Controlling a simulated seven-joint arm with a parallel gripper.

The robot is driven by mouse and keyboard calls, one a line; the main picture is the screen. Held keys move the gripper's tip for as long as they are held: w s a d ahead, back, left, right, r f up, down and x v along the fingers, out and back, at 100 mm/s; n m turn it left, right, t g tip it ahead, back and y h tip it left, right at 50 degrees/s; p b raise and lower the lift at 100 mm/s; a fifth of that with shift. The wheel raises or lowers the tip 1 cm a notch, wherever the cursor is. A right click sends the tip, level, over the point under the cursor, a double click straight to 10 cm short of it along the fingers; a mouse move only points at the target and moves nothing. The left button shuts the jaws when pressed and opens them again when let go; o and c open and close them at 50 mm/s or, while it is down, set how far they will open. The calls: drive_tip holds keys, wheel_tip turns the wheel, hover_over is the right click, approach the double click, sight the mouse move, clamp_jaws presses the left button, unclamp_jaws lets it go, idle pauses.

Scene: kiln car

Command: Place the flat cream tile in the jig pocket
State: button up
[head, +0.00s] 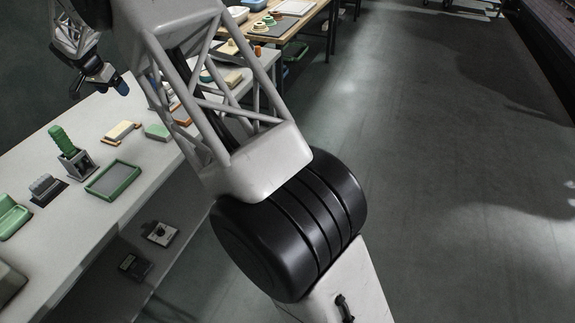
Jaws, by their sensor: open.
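A flat cream piece (122,130) lies on the grey-white bench with orange-yellow showing at its edges. It looks like the cream tile, but I cannot tell if the orange-yellow is part of it. A shallow green-rimmed tray with a grey floor (113,179) lies nearer on the bench, with nothing seen in it. I cannot tell for certain which thing is the jig. My gripper (112,84), with a blue tip, is open above the bench's far side, up and left of the cream piece and apart from it. No tile shows in it.
A green brush-like piece (63,143) stands in a grey holder, beside a grey block (46,187) and a green box (9,217). A green block (157,132) lies right of the cream piece. My arm hides part of the bench. A wooden table (300,25) stands beyond.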

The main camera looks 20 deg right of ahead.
drive_tip(key=s+d+r+n, duration=0.1)
drive_tip(key=s+d+r, duration=0.5)
drive_tip(key=s+d, duration=0.35)
drive_tip(key=s+d+r+n+y, duration=0.1)
drive_tip(key=s+d+r, duration=0.4)
drive_tip(key=s+d, duration=0.4)
drive_tip(key=s+d+r+n, duration=0.2)
drive_tip(key=s+d+r, duration=0.45)
drive_tip(key=s, duration=0.45)
drive_tip(key=s+d+f+n, duration=0.1)
drive_tip(key=s+d, duration=0.3)
drive_tip(key=s, duration=0.8)
drive_tip(key=s+d+f+n+y, duration=0.1)
drive_tip(key=s+d+f, duration=0.2)
drive_tip(key=s, duration=0.9)
drive_tip(key=s+d+f+n, duration=0.1)
drive_tip(key=s+d+f, duration=0.2)
drive_tip(key=s, duration=0.9)
drive_tip(key=shift+d+f+n+y, duration=0.3)
drive_tip(key=shift+d+f, duration=0.05)
drive_tip(key=shift+d, duration=0.5)
